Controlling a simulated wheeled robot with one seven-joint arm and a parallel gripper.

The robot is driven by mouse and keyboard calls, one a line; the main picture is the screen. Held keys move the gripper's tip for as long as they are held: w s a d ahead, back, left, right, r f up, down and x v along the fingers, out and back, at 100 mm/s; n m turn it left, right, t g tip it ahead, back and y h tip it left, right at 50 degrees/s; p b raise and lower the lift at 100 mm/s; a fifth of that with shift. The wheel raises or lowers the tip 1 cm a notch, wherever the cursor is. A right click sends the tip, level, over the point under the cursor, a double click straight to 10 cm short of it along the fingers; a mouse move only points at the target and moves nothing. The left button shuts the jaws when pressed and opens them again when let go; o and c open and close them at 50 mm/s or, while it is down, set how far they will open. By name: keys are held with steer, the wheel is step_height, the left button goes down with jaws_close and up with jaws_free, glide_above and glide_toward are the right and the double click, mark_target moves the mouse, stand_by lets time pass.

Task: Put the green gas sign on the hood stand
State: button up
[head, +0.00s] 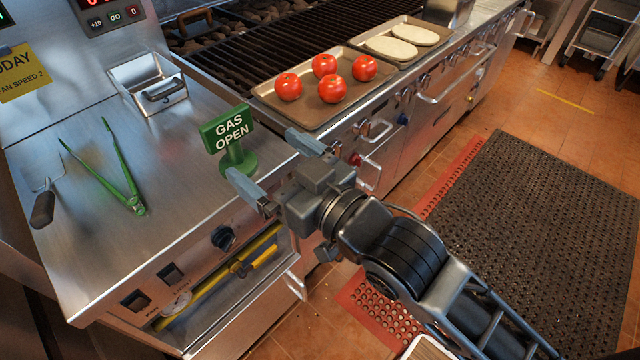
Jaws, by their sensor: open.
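The green gas sign (229,135) reads "GAS OPEN" in white letters. It stands upright on a round green base on the steel counter, near the counter's right edge. My gripper (261,157) is just to the right of the sign and in front of it. Its two pale blue-grey fingers are spread apart with nothing between them, and they point toward the sign and its base. I cannot tell whether they touch it. I cannot make out a hood stand in this view.
The steel counter (180,235) holds green tongs (112,180), a steel pan (148,80) and a dark-handled tool (44,205). A tray (270,96) with several tomatoes lies right of the sign, by the grill. A control panel and yellow note (22,72) are upper left.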

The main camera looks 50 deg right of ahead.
steer(key=s+f+g, duration=0.1)
steer(key=s+f, duration=0.1)
steer(key=s, duration=1.2)
steer(key=s+f+g, duration=0.2)
steer(key=s+f, duration=0.1)
steer(key=s, duration=1.1)
steer(key=shift+s+f, duration=0.25)
steer(key=shift+f, duration=0.05)
